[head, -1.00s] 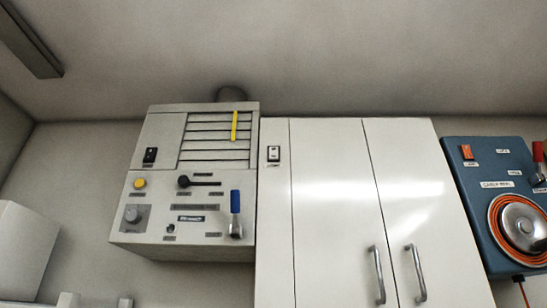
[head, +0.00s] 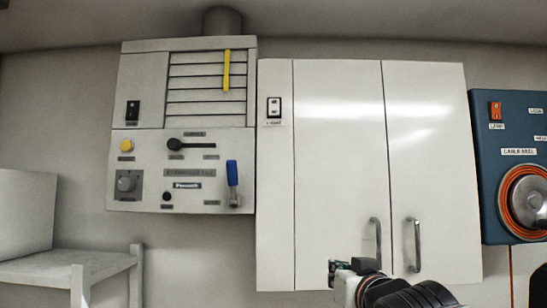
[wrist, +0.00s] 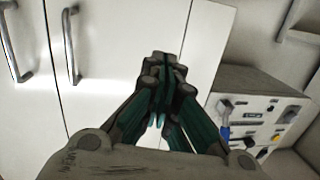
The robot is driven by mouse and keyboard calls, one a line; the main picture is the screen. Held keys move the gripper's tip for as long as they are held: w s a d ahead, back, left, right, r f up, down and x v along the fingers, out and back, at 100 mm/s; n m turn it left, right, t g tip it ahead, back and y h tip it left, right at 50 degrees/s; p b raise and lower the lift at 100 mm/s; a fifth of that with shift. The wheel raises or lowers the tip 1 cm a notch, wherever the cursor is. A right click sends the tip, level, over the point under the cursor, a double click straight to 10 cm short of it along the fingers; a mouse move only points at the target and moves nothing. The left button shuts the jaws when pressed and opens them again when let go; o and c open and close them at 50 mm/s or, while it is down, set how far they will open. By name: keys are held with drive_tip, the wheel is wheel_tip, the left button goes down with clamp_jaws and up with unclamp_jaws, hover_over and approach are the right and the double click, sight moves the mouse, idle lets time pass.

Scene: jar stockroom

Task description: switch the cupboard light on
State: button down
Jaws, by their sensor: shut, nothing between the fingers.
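The white cupboard (head: 340,180) has two closed doors with grey bar handles. Its light switch (head: 274,107) is a small black-framed rocker on the narrow left panel, with a label below it. I cannot tell its position. My gripper (head: 334,272) is in front of the lower part of the cupboard doors, below and to the right of the switch and apart from it. In the wrist view my gripper (wrist: 160,72) is shut and empty, pointing toward the cupboard front (wrist: 130,30). The switch does not show clearly in the wrist view.
A grey control unit (head: 145,160) with a black rocker, yellow button, knobs and blue-handled lever (head: 233,184) hangs left of the cupboard. A blue cable reel panel (head: 488,180) hangs at the right. A pale shelf (head: 60,268) stands at lower left.

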drive_tip(key=w+a+r+n+t+y+p, duration=0.1)
drive_tip(key=a+r+y+p, duration=0.2)
drive_tip(key=r, duration=1)
drive_tip(key=w+a+r+n+t+y+p, duration=0.1)
drive_tip(key=a+r+y+p, duration=0.2)
drive_tip(key=r, duration=1)
drive_tip(key=w+a+r+n+t+y+p, duration=0.1)
drive_tip(key=a+r+n+t+y+p, duration=0.1)
drive_tip(key=a+r+p, duration=0.4)
wheel_tip(320, 180, up, 8)
drive_tip(key=y+p, duration=0.1)
drive_tip(key=p, duration=0.3)
drive_tip(key=shift+w+f, duration=0.15)
drive_tip(key=shift+f, duration=0.05)
drive_tip(key=shift+w, duration=0.1)
drive_tip(key=b, duration=0.1)
approach(270, 101)
drive_tip(key=shift+s+a+x, duration=0.15)
drive_tip(key=shift+x, duration=0.9)
drive_tip(key=shift+s+a+x, duration=0.1)
drive_tip(key=shift+a+x, duration=0.05)
drive_tip(key=shift+x, duration=0.9)
drive_tip(key=shift+r, duration=0.15)
drive_tip(key=shift+w, duration=0.45)
drive_tip(key=shift+w, duration=0.35)
drive_tip(key=shift+s, duration=0.2)
